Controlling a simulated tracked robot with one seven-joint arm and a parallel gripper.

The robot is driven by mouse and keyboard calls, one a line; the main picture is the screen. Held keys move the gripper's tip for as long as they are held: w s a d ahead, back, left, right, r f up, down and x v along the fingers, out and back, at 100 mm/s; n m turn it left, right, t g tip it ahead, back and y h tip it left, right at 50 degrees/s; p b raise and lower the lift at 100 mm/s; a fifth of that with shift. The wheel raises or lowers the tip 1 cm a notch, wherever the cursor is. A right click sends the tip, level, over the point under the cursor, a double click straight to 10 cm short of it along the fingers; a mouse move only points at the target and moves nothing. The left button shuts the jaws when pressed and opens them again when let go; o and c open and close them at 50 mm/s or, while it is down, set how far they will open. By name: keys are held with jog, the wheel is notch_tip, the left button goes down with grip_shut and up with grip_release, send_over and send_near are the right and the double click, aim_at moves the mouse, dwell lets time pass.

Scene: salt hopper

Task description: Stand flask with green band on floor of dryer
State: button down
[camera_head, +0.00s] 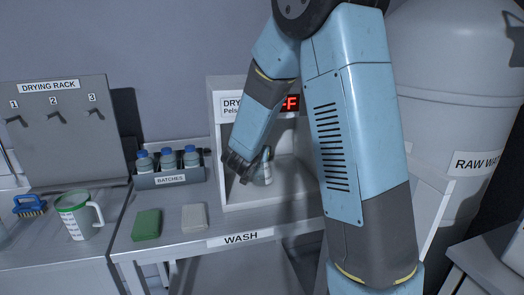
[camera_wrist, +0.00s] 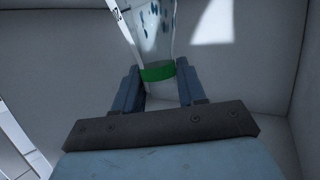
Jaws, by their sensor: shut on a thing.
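The flask with the green band (camera_wrist: 157,73) is between the two fingers of my gripper (camera_wrist: 158,85) in the wrist view. Its green band sits between the fingers, and its clear upper part with blue marks extends beyond them. In the head view my gripper (camera_head: 238,170) reaches into the open white dryer (camera_head: 222,140). The flask (camera_head: 266,168) shows there just right of the fingers, inside the dryer opening and looking tilted. My gripper is shut on it. I cannot tell whether the flask touches the dryer floor (camera_head: 290,187). My arm hides the dryer's right side.
A rack of blue-capped bottles labelled BATCHES (camera_head: 170,178) stands left of the dryer. A green block (camera_head: 147,224) and a pale block (camera_head: 194,217) lie on the WASH bench. A measuring jug (camera_head: 78,216) and a blue brush (camera_head: 29,206) are farther left, before the drying rack (camera_head: 65,130).

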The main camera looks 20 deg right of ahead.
jog(key=c, duration=0.6)
grip_release()
jog(key=shift+f, duration=0.1)
jog(key=v, duration=1.2)
